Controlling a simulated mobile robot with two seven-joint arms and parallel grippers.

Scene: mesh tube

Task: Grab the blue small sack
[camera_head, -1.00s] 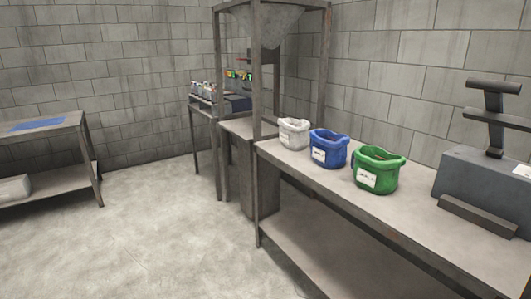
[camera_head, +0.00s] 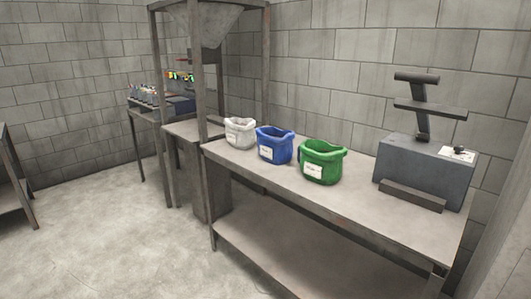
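The small blue sack (camera_head: 274,146) stands upright and open-topped on the long grey workbench (camera_head: 290,190), with a white label on its front. It is between a white sack (camera_head: 240,132) on its left and a green sack (camera_head: 322,163) on its right. Neither of my grippers is in the head view.
A grey machine (camera_head: 425,172) stands at the bench's right end. A metal frame with a hopper (camera_head: 205,22) rises at the bench's left end. A farther table (camera_head: 150,112) holds small bottles. Another table's edge (camera_head: 12,180) shows at far left. The floor (camera_head: 110,230) in front is clear.

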